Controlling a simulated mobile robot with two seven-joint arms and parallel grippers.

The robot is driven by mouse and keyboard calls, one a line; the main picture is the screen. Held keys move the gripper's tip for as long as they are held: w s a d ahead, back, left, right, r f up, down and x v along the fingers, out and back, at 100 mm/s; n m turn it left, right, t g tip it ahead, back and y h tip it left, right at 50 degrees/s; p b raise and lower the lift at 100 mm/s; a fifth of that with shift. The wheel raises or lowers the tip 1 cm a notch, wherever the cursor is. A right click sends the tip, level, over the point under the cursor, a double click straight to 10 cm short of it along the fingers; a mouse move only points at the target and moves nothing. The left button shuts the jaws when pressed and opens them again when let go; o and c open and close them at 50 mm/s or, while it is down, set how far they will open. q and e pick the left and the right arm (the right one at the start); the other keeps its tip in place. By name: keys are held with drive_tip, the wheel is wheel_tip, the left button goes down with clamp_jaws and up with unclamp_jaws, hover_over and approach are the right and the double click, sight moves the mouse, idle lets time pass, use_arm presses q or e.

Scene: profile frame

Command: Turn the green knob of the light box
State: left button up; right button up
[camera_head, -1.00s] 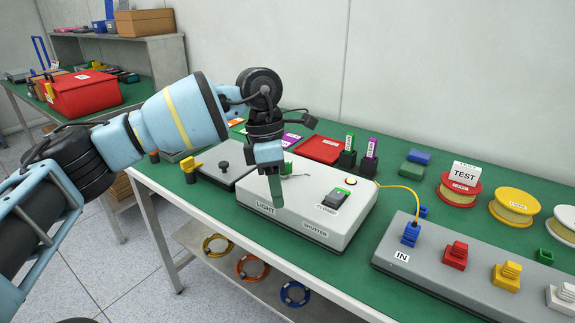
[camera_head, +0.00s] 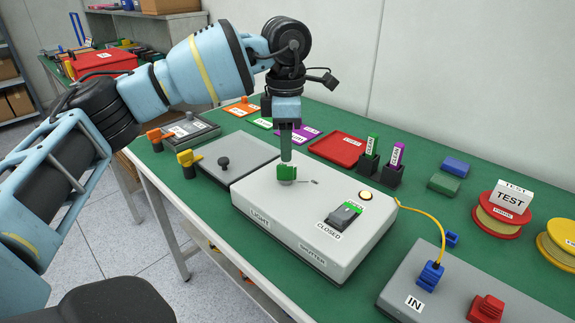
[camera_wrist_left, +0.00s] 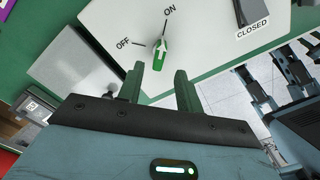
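The light box (camera_head: 285,215) is a light grey box on the green table, labelled LIGHT and SHUTTER. Its green knob (camera_head: 288,173) stands near the back left of the top, and also shows in the left wrist view (camera_wrist_left: 160,52) with ON and OFF marks. The knob's white pointer appears to lie towards the ON mark. My left gripper (camera_head: 286,157) points down just above the knob. In the left wrist view its green fingers (camera_wrist_left: 160,75) are apart with nothing between them; the knob shows beyond their tips. My right gripper is not in view.
On the box are a round yellow lamp (camera_head: 366,195) and a dark switch (camera_head: 343,214) beside the word CLOSED. A grey panel with a black knob (camera_head: 224,162) adjoins on the left. The grey IN block (camera_head: 400,290) and yellow cable (camera_head: 425,217) lie to the right.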

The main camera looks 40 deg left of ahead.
sight(286, 166)
use_arm(q)
wheel_tip(286, 166, down, 6)
drive_tip(key=shift+w, duration=0.1)
idle(0.4)
clamp_jaws()
